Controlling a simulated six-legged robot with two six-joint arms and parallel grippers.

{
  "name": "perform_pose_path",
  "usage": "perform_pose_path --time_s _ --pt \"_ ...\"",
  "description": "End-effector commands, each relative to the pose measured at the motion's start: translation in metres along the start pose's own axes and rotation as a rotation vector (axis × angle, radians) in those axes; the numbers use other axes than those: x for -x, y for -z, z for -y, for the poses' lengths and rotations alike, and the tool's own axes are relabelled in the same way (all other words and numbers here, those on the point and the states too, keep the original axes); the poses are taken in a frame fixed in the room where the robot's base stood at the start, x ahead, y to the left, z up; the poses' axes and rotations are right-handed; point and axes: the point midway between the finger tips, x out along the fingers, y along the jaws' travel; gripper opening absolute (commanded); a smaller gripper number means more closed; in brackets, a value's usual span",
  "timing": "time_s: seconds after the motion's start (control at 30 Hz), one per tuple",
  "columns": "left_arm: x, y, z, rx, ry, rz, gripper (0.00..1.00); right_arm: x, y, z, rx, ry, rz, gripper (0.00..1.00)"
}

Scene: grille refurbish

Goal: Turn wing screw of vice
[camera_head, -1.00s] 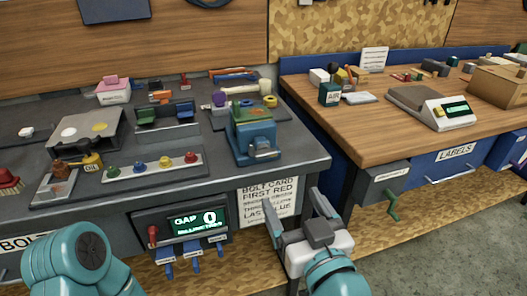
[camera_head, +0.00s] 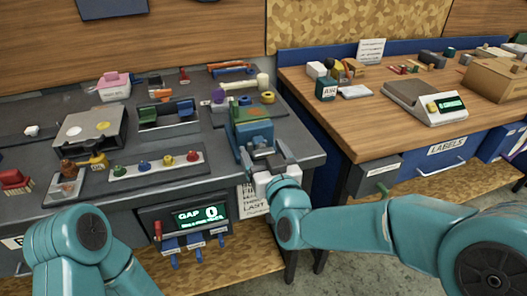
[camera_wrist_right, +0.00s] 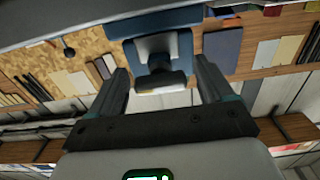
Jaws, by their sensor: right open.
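The blue vice (camera_head: 253,132) stands at the front right corner of the dark workbench. Its grey wing screw (camera_wrist_right: 160,83) sticks out of the front of the vice and shows between my fingers in the right wrist view; in the head view it is partly hidden by my gripper. The vice body (camera_wrist_right: 165,22) is beyond it in the wrist view. My right gripper (camera_head: 262,156) is open in front of the vice, one finger on each side of the screw, with gaps visible on both sides. My left arm shows at the lower left, but its gripper is out of view.
A gap display (camera_head: 200,215) hangs under the bench edge. A wooden table (camera_head: 345,115) with a scale (camera_head: 437,104) stands to the right, with a space between the benches.

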Motion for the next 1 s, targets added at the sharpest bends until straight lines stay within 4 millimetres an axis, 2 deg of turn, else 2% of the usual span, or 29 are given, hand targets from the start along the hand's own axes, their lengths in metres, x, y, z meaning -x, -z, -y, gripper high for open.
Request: perform_pose_path --time_s 0.23,0.27,0.4,0.43,0.73,1.0 --pt "0.000 0.000 0.000 0.000 0.000 0.000 0.81 -0.001 0.000 0.000 0.000 0.000 0.001 0.81" --pt "0.000 0.000 0.000 0.000 0.000 0.000 0.81 -0.001 0.000 0.000 0.000 0.000 0.001 0.74" --pt "0.000 0.000 0.000 0.000 0.000 0.000 0.81 -0.001 0.000 0.000 0.000 0.000 0.001 0.29" --pt "0.000 0.000 0.000 0.000 0.000 0.000 0.81 -0.001 0.000 0.000 0.000 0.000 0.001 0.25" --pt "-0.006 0.000 0.002 0.000 0.000 0.000 0.81 -0.001 -0.002 0.000 -0.029 0.000 -0.001 0.25" --pt "-0.032 0.001 0.012 0.000 0.000 0.000 0.81 -0.001 -0.005 0.000 -0.178 0.000 -0.003 0.25"
